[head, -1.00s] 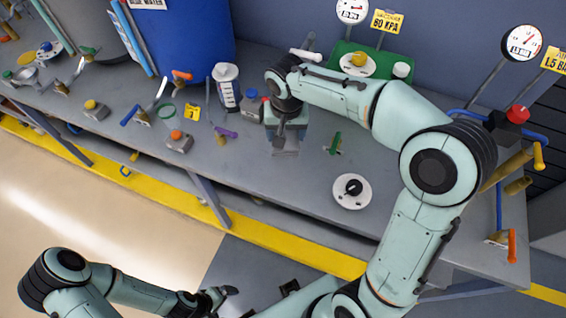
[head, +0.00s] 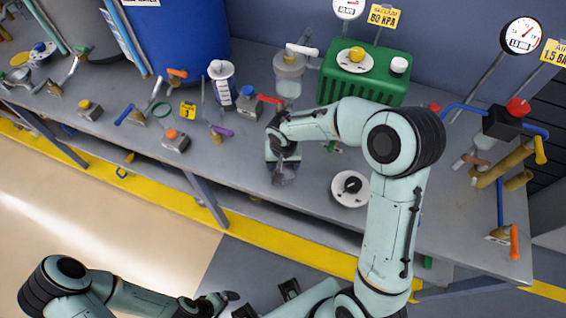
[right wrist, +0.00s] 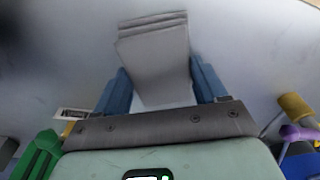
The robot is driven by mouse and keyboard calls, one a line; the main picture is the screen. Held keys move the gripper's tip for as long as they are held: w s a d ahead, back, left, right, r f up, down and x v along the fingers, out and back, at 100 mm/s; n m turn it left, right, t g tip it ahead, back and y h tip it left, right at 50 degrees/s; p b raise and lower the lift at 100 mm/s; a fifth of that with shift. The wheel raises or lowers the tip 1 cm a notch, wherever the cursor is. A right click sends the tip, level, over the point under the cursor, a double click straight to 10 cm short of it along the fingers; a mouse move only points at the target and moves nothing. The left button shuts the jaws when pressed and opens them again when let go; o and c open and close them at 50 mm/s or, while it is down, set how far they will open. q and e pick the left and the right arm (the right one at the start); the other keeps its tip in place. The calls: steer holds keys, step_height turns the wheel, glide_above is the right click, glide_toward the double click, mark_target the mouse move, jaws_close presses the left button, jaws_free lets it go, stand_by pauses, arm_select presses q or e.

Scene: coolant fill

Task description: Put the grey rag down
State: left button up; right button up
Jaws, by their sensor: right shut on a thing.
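My right gripper (head: 283,172) is over the grey workbench, near the middle of its front part, pointing down. It is shut on the folded grey rag (head: 286,178), whose lower part shows below the jaws. In the right wrist view the rag (right wrist: 152,50) sits between the two blue fingers of the gripper (right wrist: 163,88), with its folded layers at the far end. I cannot tell whether the rag touches the bench. My left gripper (head: 212,303) is low at the bottom of the head view, away from the bench, and its jaws are not clear.
The bench (head: 245,165) has bare room left of the rag and in front. A white disc with a black knob (head: 350,187) lies to the right. A purple-handled valve (head: 221,131) stands to the left. A green radiator (head: 363,80) and a clear jar (head: 288,75) stand behind.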

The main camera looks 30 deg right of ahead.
mark_target(283, 171)
steer(key=shift+f, duration=0.15)
steer(key=o, duration=0.9)
steer(key=shift+o, duration=0.2)
step_height(283, 171, up, 12)
steer(key=s, duration=0.1)
steer(key=shift+s+a+r+p, duration=0.2)
steer(key=shift+a+p, duration=0.1)
steer(key=shift+p, duration=0.1)
